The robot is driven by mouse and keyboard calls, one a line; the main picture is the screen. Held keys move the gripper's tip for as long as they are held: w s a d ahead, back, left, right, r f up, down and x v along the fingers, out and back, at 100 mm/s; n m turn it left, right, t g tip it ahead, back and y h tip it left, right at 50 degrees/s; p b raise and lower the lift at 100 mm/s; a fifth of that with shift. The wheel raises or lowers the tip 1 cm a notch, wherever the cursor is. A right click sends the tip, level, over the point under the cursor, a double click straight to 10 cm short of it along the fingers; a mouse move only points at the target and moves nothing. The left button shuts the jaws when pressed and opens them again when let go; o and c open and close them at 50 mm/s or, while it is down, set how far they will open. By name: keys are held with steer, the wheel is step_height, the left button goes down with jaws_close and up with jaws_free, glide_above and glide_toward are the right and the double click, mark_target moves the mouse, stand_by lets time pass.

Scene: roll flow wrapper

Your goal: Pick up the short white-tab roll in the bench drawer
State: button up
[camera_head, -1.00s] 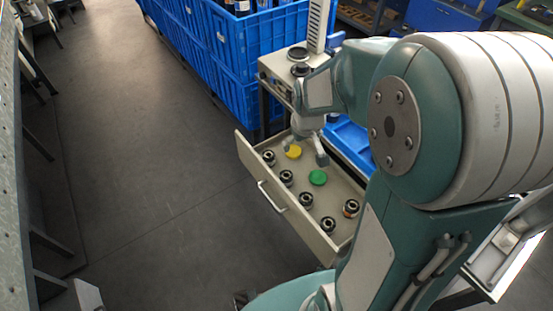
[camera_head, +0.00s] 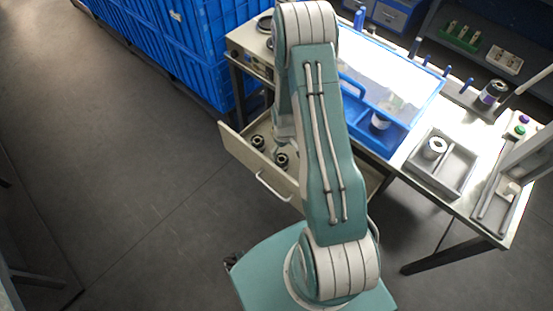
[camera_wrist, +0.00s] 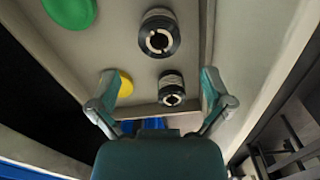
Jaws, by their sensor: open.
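The bench drawer (camera_head: 237,148) is open below the bench. Two dark rolls with pale centres show in it in the head view, a farther one (camera_head: 258,142) and a nearer one (camera_head: 282,160). My arm hides the rest of the drawer. In the wrist view, a larger-looking black-and-white roll (camera_wrist: 159,33) lies beyond my fingertips, and another roll (camera_wrist: 171,88) appears between my fingers. I cannot tell which is the short white-tab one. My gripper (camera_wrist: 158,86) is open and holds nothing; its fingers touch no roll that I can see.
A green disc (camera_wrist: 70,12) and a yellow disc (camera_wrist: 125,84) lie in the drawer. The drawer walls are close to my fingers. Blue crates (camera_head: 205,50) stand at the left. The bench carries a blue tray (camera_head: 397,135) and a grey divided box (camera_head: 465,172). Floor at left is clear.

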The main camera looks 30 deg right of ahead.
mark_target(282, 159)
steer(key=f, duration=0.4)
steer(key=shift+d+f, duration=0.25)
steer(key=shift+f, duration=0.15)
steer(key=f, duration=0.4)
steer(key=shift+w+a+f, duration=0.25)
steer(key=shift+a+f, duration=0.05)
steer(key=shift+d+f, duration=0.1)
steer(key=shift+f, duration=0.4)
steer(key=c, duration=1.1)
